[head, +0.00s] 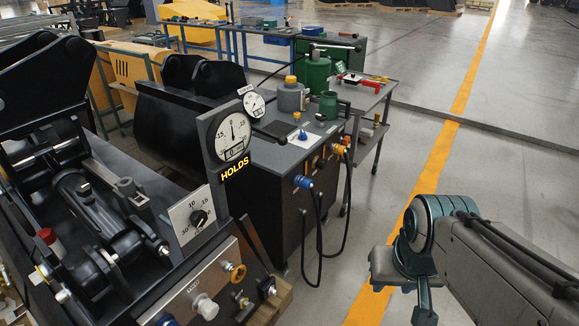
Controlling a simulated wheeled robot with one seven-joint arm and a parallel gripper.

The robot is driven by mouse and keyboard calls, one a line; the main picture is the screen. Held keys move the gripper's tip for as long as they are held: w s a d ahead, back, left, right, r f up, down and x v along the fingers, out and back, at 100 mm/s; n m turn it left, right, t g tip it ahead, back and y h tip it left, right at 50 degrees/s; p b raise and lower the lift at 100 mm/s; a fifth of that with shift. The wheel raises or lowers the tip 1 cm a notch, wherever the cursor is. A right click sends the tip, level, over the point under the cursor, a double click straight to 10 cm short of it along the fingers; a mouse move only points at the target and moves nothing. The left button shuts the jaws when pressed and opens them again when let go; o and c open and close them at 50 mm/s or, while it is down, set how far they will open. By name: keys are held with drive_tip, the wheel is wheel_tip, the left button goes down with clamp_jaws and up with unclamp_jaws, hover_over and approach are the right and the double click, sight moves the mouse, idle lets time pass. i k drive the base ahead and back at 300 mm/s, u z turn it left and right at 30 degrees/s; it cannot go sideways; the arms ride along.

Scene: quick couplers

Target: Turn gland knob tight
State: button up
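A black knob (199,218) sits on a white dial plate (189,214) with printed numbers, below a round gauge (232,134) and a lit "HOLDS" sign (237,172). A pale round knob (206,307) stands out from the metal front panel (192,286) below. I cannot tell which of them is the gland knob. My gripper (401,284) is at the lower right, over the floor, well apart from both knobs. Its fingers are seen at an angle and partly hidden by its own body, so its opening is unclear. Nothing is seen in it.
A brass-coloured fitting (237,272) is beside the pale knob. Behind stands a dark cabinet (270,205) with blue and orange couplers and hanging black hoses (319,238). A green can (329,105) stands on its top. The floor between my arm and the benches is clear.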

sight(346, 140)
drive_tip(key=z, duration=0.25)
drive_tip(key=i, duration=2.75)
drive_tip(key=u, duration=0.45)
